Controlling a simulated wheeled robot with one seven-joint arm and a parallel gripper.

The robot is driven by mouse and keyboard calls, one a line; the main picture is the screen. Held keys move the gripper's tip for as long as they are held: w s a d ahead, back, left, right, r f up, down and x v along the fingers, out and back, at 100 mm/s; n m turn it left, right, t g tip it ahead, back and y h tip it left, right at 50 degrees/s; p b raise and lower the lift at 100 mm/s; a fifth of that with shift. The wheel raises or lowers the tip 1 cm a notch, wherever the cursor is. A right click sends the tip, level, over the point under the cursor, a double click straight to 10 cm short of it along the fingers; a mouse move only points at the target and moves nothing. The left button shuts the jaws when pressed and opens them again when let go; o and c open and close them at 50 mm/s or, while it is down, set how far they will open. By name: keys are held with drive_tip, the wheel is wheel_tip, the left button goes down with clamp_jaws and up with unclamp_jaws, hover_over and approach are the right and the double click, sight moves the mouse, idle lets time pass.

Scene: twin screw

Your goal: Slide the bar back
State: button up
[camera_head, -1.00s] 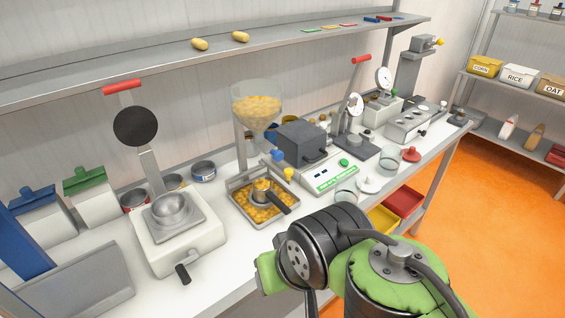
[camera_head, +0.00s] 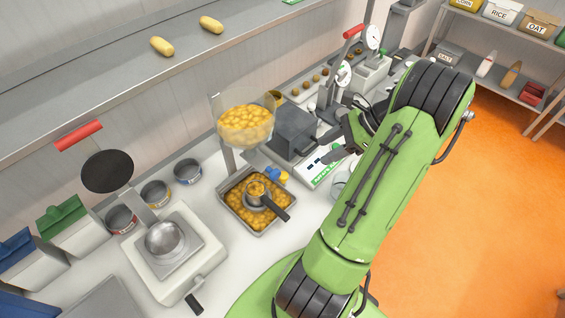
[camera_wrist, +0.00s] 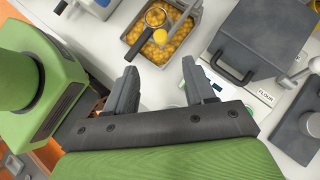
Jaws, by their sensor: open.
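No part is marked as the bar, so I cannot tell which piece it is. One bar-like part is the dark handle (camera_wrist: 232,68) on the front of a grey box (camera_wrist: 262,30); the box also shows in the head view (camera_head: 292,128). Another is the red-ended lever (camera_head: 356,31) of a press with a dial. My gripper (camera_head: 332,144) is over the bench beside the grey box and scale (camera_head: 322,168). In the wrist view my gripper (camera_wrist: 160,70) has its two fingers apart with only white bench between them. It is empty, and the handle lies beyond the right finger.
A tray (camera_head: 226,202) of yellow grains holds a scoop (camera_head: 270,206), below a clear hopper (camera_head: 246,118). A white press (camera_head: 190,270) with a round black plate (camera_head: 107,171) stands at left. Cans (camera_head: 187,172) line the wall. A shelf (camera_head: 90,75) runs above. The orange floor is clear.

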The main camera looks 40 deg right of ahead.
sight(284, 175)
drive_tip(key=b+x, duration=0.4)
drive_tip(key=x, duration=1.1)
clamp_jaws()
